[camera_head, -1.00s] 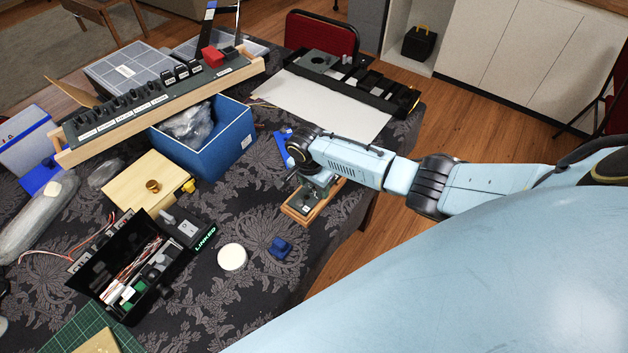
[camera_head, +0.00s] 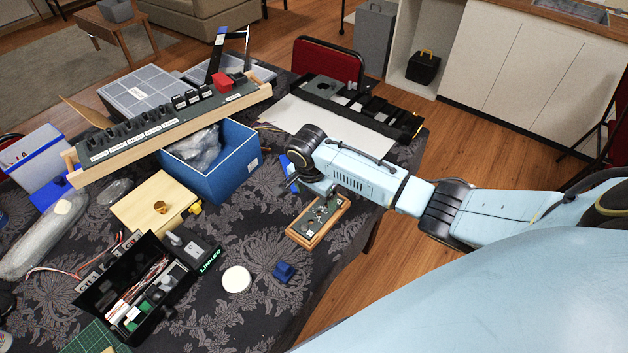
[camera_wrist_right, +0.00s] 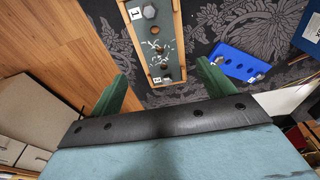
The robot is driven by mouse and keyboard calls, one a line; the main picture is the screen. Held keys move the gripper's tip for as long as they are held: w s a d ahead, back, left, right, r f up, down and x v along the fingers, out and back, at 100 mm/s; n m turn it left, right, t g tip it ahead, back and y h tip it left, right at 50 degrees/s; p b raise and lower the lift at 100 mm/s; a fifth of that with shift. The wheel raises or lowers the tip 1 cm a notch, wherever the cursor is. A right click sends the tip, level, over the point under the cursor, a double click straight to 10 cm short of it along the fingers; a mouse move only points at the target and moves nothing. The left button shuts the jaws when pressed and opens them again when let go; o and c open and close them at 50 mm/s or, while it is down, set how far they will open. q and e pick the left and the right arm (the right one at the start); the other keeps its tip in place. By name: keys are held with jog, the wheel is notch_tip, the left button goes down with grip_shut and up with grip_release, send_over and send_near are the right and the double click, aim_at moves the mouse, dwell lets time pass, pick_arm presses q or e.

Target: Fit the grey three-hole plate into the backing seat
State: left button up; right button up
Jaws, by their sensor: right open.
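The backing seat is a small wooden-rimmed frame (camera_head: 298,240) on the dark patterned cloth, near the table's right edge. A grey plate with holes (camera_head: 318,214) lies inside its rim. In the right wrist view the grey plate (camera_wrist_right: 158,61) lies between the wooden rails (camera_wrist_right: 178,35), with white scuffs and a round metal bolt head at its far end. I cannot tell whether it sits fully flush. My right gripper (camera_head: 296,183) is above and behind the frame. Its two green fingers (camera_wrist_right: 163,84) are spread apart and empty. My left gripper is not in view.
A blue bracket (camera_wrist_right: 240,63) lies close beside the frame. A blue box (camera_head: 215,180), a black open box (camera_head: 135,300), a white disc (camera_head: 236,279) and a small blue block (camera_head: 284,271) stand left of it. The table's edge is close on the right.

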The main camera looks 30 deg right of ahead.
jog(key=r, duration=0.5)
jog(key=shift+s+a+r+p, duration=0.1)
jog(key=shift+a+r+p, duration=0.05)
jog(key=shift+a+p, duration=0.2)
